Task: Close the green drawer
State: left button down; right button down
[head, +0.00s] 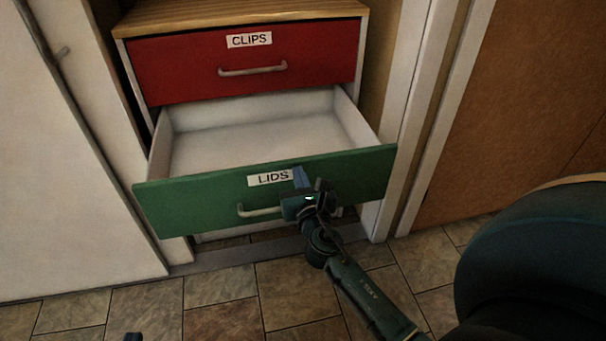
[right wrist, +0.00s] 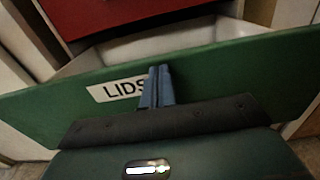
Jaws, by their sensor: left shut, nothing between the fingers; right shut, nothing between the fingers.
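The green drawer (head: 220,200) with a LIDS label is pulled well out of the cabinet, and its white inside looks empty. Its front also fills the right wrist view (right wrist: 230,75). My right gripper (head: 299,176) is shut and empty at the drawer front, right of the handle (head: 260,211). In the right wrist view its blue fingers (right wrist: 158,86) overlap the right end of the label, at or very near the front; contact is not clear. Only a dark tip of my left gripper (head: 132,337) shows at the bottom edge, shut and away from the drawer.
The red CLIPS drawer (head: 180,70) above is closed, under the cabinet's wooden top (head: 240,10). A white door or panel (head: 60,180) stands at left, and a white frame (head: 415,110) and brown door (head: 530,110) at right. The tiled floor (head: 220,305) in front is clear.

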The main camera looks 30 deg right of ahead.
pick_arm(q)
jog(key=shift+w+d, duration=0.15)
jog(key=shift+w, duration=0.05)
pick_arm(e)
jog(key=shift+w, duration=0.15)
jog(key=shift+w, duration=0.1)
